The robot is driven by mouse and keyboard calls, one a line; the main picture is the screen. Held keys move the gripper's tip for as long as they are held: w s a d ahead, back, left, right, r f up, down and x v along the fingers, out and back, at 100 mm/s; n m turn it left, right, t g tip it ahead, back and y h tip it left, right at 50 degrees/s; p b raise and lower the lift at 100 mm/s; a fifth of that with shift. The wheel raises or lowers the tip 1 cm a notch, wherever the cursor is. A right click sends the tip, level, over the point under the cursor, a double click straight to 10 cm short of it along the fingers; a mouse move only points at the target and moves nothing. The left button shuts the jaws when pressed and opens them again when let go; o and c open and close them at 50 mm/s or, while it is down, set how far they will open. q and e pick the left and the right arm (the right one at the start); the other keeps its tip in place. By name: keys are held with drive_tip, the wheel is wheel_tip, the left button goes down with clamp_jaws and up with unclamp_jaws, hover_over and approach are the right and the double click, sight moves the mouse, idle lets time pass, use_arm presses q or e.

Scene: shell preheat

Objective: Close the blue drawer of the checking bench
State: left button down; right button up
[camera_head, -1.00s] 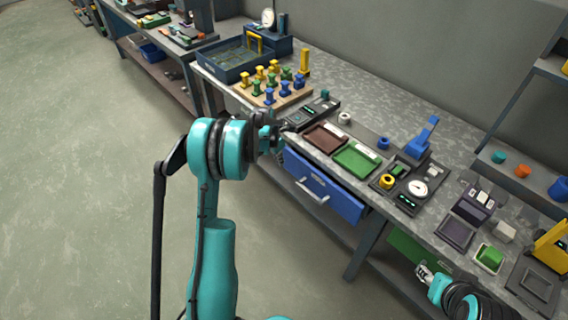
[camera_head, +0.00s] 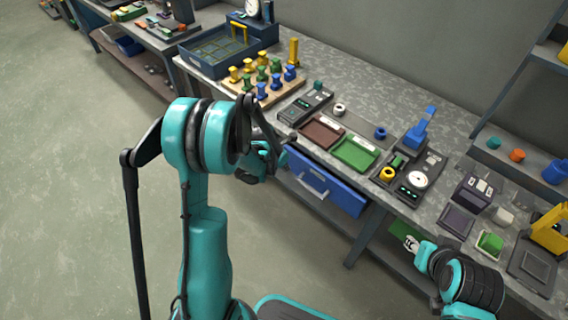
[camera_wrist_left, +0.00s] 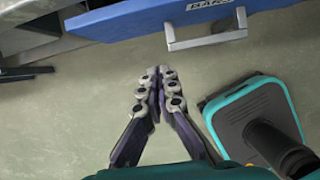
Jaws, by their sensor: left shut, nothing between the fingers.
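The blue drawer (camera_head: 345,196) is under the bench top, with a pale bar handle (camera_head: 311,187) on its front. I cannot tell how far it stands out. My left gripper (camera_head: 272,160) is near the drawer's left end, partly hidden by its own wrist. In the left wrist view the blue drawer front (camera_wrist_left: 130,22) and handle (camera_wrist_left: 207,41) cross the top. The left fingers (camera_wrist_left: 160,76) are shut and empty, below and left of the handle, apart from it in the picture. My right gripper (camera_head: 411,243) is at lower right near a green panel; its fingers are too small to judge.
The checking bench (camera_head: 350,110) carries a red-brown tray (camera_head: 321,132), a green tray (camera_head: 356,152), a dial device (camera_head: 415,180) and a peg board (camera_head: 262,93). Floor (camera_head: 90,200) at left is clear.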

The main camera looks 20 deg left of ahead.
sight(303, 157)
use_arm(q)
drive_tip(key=shift+w+d+f+b, duration=0.35)
drive_tip(key=shift+w+f+b, duration=0.3)
drive_tip(key=shift+w+f, duration=0.5)
drive_tip(key=shift+w+d+f+b, duration=0.4)
drive_tip(key=shift+w+f+b, duration=0.2)
drive_tip(key=shift+w+f, duration=0.5)
drive_tip(key=shift+w+d+f+b, duration=0.35)
drive_tip(key=shift+w+f+b, duration=0.3)
drive_tip(key=shift+w+f, duration=0.5)
drive_tip(key=shift+s+f, duration=0.1)
drive_tip(key=shift+s, duration=0.05)
drive_tip(key=w, duration=0.1)
drive_tip(key=w+d, duration=0.1)
drive_tip(key=w, duration=0.2)
drive_tip(key=shift+w+d, duration=0.35)
drive_tip(key=shift+w, duration=0.1)
